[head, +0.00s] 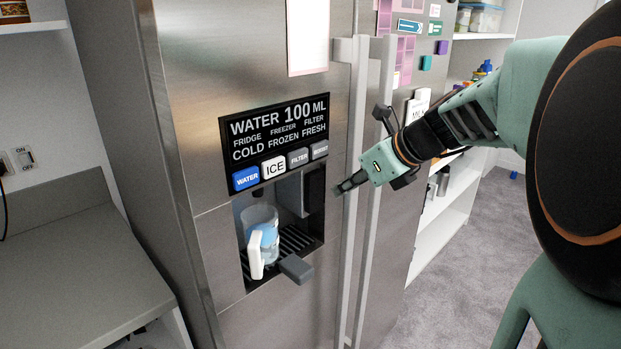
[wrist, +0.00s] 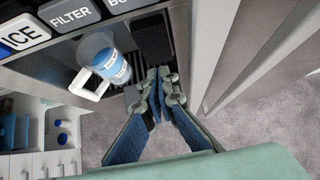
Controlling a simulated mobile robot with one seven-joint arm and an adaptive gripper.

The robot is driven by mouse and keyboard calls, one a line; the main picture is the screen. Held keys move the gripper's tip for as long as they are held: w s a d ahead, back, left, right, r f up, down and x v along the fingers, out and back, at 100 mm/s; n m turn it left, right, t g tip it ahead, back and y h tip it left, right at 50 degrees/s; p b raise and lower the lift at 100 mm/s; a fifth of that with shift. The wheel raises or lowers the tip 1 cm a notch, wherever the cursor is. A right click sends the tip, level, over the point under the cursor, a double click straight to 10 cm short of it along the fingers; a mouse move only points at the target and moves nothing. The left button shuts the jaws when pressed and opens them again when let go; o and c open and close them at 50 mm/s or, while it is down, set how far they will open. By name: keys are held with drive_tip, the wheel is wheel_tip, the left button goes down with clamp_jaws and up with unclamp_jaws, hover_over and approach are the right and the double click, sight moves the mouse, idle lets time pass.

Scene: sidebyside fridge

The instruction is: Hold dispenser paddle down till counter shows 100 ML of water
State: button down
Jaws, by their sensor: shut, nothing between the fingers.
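The display (head: 275,130) on the fridge front reads WATER 100 ML. Below it, the blue WATER button (head: 246,179) stands out from the paler ICE button (head: 273,167). In the recess, a clear mug (head: 262,219) with blue contents and a white handle stands on the drip grille; it also shows in the wrist view (wrist: 113,66). A grey lever (head: 296,268) juts out below the mug, and a dark block (head: 315,187) is at the recess's right side. I cannot tell which is the paddle. My gripper (head: 340,188) is shut and empty, right of the recess, apart from the mug.
Two long vertical door handles (head: 357,200) stand just behind and beside my gripper. A grey counter (head: 70,270) is at the left. Shelves (head: 450,205) are at the right, with grey carpet (head: 490,215) in front.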

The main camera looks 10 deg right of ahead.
drive_tip(key=p+v, duration=0.3)
drive_tip(key=v, duration=0.4)
drive_tip(key=shift+p, duration=0.4)
